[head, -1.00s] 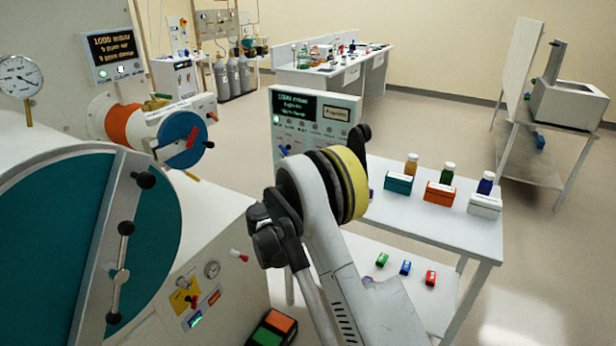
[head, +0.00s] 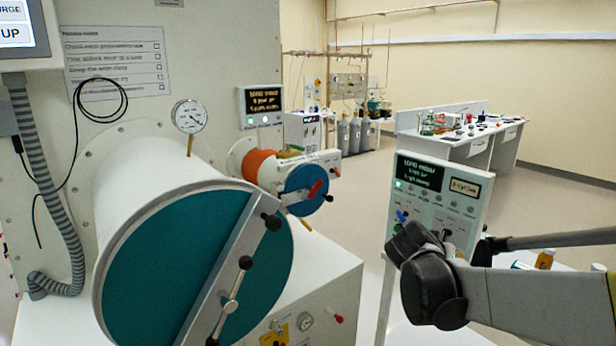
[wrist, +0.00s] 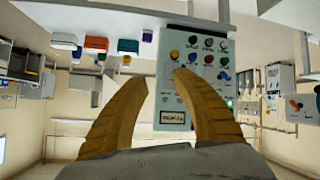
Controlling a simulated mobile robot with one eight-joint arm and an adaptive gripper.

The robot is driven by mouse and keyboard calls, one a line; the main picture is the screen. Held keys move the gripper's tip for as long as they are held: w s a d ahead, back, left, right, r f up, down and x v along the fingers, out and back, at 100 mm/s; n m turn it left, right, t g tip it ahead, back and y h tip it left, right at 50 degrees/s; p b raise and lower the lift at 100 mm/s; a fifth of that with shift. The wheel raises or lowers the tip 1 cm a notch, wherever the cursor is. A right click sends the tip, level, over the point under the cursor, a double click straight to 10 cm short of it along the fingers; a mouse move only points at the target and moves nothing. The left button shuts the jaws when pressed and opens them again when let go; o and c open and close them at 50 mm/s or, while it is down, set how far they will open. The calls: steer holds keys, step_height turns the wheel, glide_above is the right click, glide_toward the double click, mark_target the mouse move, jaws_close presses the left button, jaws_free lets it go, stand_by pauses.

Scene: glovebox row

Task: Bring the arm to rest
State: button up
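My gripper (wrist: 160,77) shows in the wrist view as two tan curved fingers. Their tips are apart, with nothing held between them. The wrist view is upside down. Beyond the fingers is the control panel (wrist: 188,85) with its coloured buttons, and it looks clear of them. In the head view my arm enters from the right edge, with a dark joint in front of the lower part of the control panel (head: 437,190). I cannot make out the gripper in the head view.
A large chamber with a teal round door (head: 165,270) stands at left, and a smaller port with a blue cover (head: 307,190) beside it. In the wrist view, a table edge (wrist: 150,14) carries coloured boxes and bottles. A bench (head: 470,145) stands far back, with open floor before it.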

steer(key=s+a+f+n+y, duration=0.1)
steer(key=s+a, duration=0.3)
steer(key=s, duration=0.4)
steer(key=s+a+f+n+y, duration=0.2)
steer(key=s+a+n+y, duration=0.1)
steer(key=s, duration=0.6)
steer(key=s+a+f+n+y, duration=0.2)
steer(key=s+a+y, duration=0.2)
steer(key=s, duration=0.5)
steer(key=shift+a+g+b, duration=0.4)
steer(key=shift+a+b, duration=0.05)
steer(key=shift+a, duration=0.6)
steer(key=shift+f, duration=0.15)
